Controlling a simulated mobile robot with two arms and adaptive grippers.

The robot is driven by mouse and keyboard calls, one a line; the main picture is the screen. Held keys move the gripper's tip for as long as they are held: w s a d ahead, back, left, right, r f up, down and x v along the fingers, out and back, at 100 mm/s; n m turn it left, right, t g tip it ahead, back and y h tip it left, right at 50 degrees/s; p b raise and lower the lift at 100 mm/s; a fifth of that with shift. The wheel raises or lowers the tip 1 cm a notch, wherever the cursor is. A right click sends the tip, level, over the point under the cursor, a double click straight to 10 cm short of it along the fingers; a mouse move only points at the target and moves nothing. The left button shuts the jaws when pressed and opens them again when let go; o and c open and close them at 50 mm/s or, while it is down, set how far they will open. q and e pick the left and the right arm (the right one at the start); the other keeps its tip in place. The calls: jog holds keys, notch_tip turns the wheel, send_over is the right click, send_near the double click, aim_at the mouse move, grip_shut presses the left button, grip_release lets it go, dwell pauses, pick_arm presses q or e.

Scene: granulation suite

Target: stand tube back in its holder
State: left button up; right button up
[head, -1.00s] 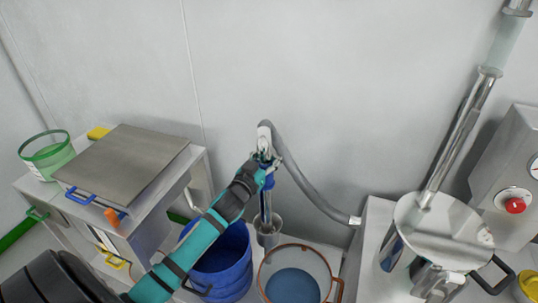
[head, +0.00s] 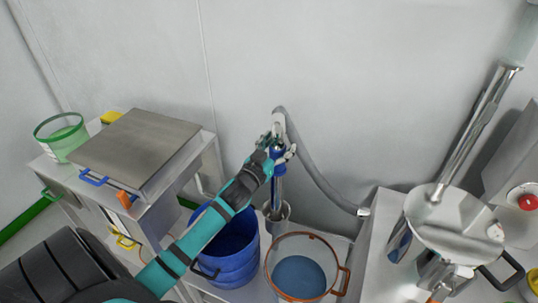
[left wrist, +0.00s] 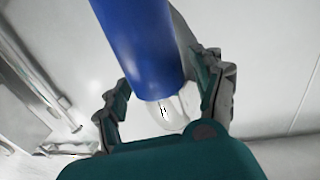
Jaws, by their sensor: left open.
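The tube (head: 278,190) is a slim metal lance with a blue grip and a grey hose at its top. It stands nearly upright, its lower end inside the metal cup-shaped holder (head: 284,227) by the wall. My left gripper (head: 282,151) is at the blue grip near the top. In the left wrist view the blue grip (left wrist: 140,45) lies between the open fingers of the left gripper (left wrist: 165,95), with gaps at the sides. The tube's bottom end is hidden in the holder. My right gripper is not in view.
A blue bucket (head: 232,272) and a clear orange-rimmed container (head: 267,268) stand near the holder. The grey hose (head: 322,180) curves right along the wall. A cabinet with a metal lid (head: 140,150) and green-rimmed tub (head: 60,140) is left; metal equipment (head: 455,230) is right.

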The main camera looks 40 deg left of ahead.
pick_arm(q)
jog(key=s+d, duration=0.1)
jog(key=s, duration=1)
jog(key=shift+d, duration=0.15)
